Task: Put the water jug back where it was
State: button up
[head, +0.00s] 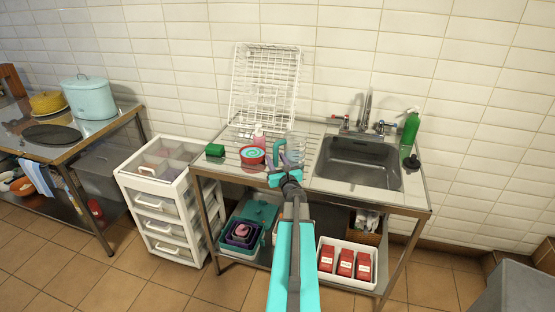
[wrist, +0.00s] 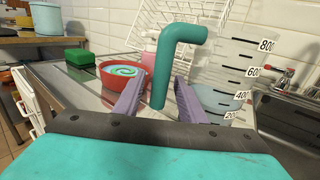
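The water jug (head: 296,147) is clear, with a teal handle. It stands on the ribbed drainboard left of the sink. In the wrist view the jug (wrist: 245,75) shows dark marks from 200 to 800 and some bluish water low inside. Its handle (wrist: 170,62) faces me. My gripper (head: 283,176) is at the near side of the jug. In the wrist view my gripper's two purple fingers (wrist: 157,102) are apart, with the lower end of the handle showing between them and gaps on both sides. Whether the handle is fully between the fingers in depth is hard to tell.
A red bowl (head: 252,155) with teal contents and a pink bottle (head: 259,133) stand close left of the jug. A green sponge (head: 215,150) lies further left. A white wire rack (head: 265,85) leans behind. The sink (head: 358,160) is to the right, with a green bottle (head: 411,128) beyond.

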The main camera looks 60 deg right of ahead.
jog(key=shift+r+p, duration=0.15)
jog(key=shift+p, duration=0.15)
jog(key=shift+b+v, duration=1.65)
jog(key=shift+v, duration=2.9)
jog(key=shift+s+a+r+p, duration=0.1)
jog(key=shift+s+a+p, duration=0.2)
jog(key=shift+p, duration=0.15)
jog(key=shift+s+a+f+p, duration=0.1)
jog(key=shift+s+p, duration=0.2)
jog(key=shift+s, duration=0.05)
jog(key=shift+s+a+f+p, duration=0.15)
jog(key=shift+s+p, duration=0.1)
jog(key=shift+s, duration=0.1)
jog(key=shift+a, duration=0.1)
